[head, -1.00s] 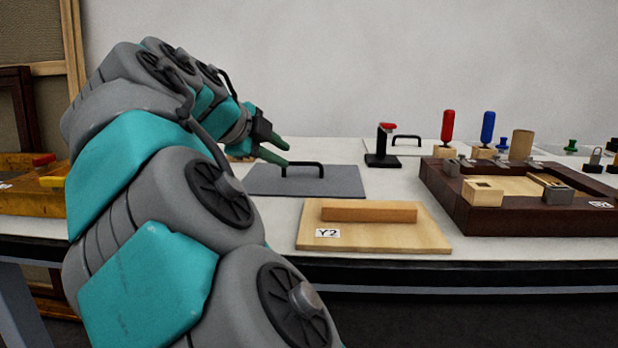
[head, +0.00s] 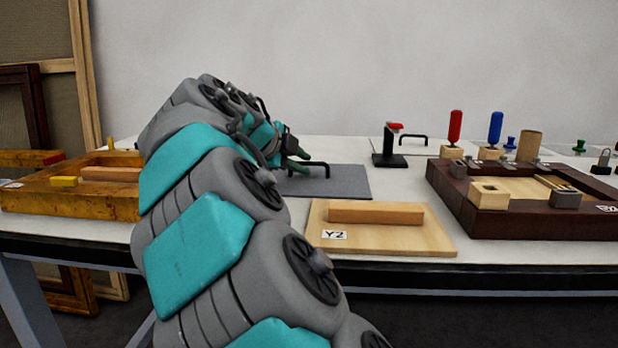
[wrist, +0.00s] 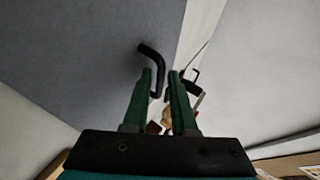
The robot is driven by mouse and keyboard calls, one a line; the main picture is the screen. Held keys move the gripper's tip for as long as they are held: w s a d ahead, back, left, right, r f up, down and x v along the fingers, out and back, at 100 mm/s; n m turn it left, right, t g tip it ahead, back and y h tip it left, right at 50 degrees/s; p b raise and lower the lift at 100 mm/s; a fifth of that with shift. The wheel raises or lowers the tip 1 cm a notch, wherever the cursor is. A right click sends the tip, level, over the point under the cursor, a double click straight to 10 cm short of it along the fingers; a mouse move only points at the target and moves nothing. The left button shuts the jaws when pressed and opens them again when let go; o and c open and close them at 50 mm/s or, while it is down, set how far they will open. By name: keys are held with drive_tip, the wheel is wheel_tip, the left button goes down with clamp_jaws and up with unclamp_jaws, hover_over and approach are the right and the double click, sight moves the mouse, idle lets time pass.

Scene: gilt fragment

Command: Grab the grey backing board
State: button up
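The grey backing board (head: 345,184) lies flat on the white table, partly hidden behind my arm in the head view. Its black bar handle (head: 315,164) stands up from its top. In the wrist view the board (wrist: 90,60) fills the upper left, and the handle (wrist: 152,52) reaches down to the gap between my fingertips. My gripper (wrist: 161,74) has green fingers that stand apart, with a gap visible beside the handle. In the head view my gripper (head: 302,160) is at the handle's left end; exact contact is unclear.
A light wooden board marked Y2 (head: 430,238) lies in front. A dark frame (head: 455,208) with blocks lies right, a yellow-brown frame (head: 110,203) left. A black stand with a red top (head: 388,158) and another handled panel (head: 425,148) are behind.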

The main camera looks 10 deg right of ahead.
clamp_jaws()
idle(1.2)
